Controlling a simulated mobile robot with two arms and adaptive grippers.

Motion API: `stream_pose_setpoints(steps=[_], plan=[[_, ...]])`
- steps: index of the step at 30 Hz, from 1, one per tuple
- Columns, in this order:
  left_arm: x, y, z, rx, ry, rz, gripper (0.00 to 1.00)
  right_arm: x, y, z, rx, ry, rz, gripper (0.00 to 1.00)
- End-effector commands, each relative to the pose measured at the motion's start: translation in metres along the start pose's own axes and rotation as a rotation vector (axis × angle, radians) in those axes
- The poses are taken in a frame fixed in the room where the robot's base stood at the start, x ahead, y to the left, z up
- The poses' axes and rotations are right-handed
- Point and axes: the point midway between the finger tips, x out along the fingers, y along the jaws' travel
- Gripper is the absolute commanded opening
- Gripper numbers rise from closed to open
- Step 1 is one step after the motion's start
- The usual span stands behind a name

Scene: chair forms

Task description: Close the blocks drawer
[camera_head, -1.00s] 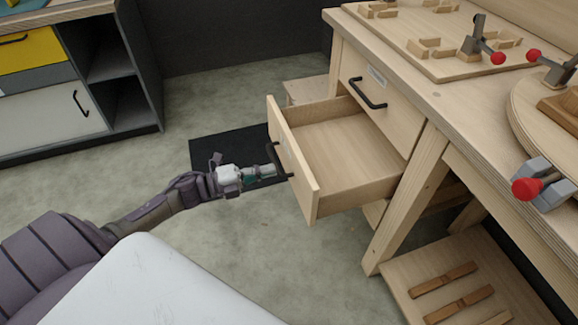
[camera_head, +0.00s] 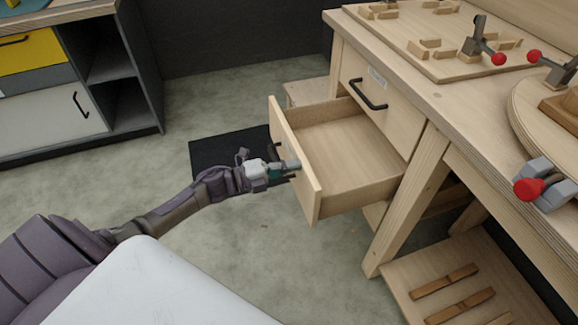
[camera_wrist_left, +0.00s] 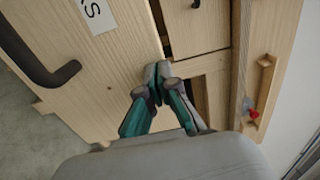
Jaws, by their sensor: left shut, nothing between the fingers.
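The wooden drawer (camera_head: 308,188) stands pulled out and open below the bench top; its inside looks empty. Its front also fills the left of the left wrist view (camera_wrist_left: 105,75), with a dark handle (camera_wrist_left: 35,62) and part of a printed label. In the head view the handle is mostly hidden by my gripper. My left gripper (camera_head: 292,164) is shut and empty, its fingertips at the outer face of the drawer front, beside the handle. In the left wrist view the fingertips (camera_wrist_left: 157,73) lie near the front's edge; I cannot tell if they touch. My right gripper is not in view.
A closed drawer (camera_head: 385,108) with a dark handle sits in the bench above the open one. A bench leg (camera_head: 410,200) and a low shelf (camera_head: 400,275) with wooden pieces are to the right. A grey cabinet (camera_head: 140,90) stands back left.

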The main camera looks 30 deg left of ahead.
Motion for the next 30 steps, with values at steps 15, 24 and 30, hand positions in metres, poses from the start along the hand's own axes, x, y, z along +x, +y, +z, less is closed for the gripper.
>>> stream_pose_setpoints(steps=[15, 24, 30], plan=[[0.136, 0.001, 0.000, 0.002, 0.002, -0.007, 0.00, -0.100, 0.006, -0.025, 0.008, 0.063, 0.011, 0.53], [0.193, 0.002, 0.000, 0.001, 0.000, -0.003, 0.00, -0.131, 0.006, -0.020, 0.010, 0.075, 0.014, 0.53], [0.224, 0.002, -0.001, 0.002, 0.002, -0.003, 0.00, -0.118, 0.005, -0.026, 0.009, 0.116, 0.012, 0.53]])
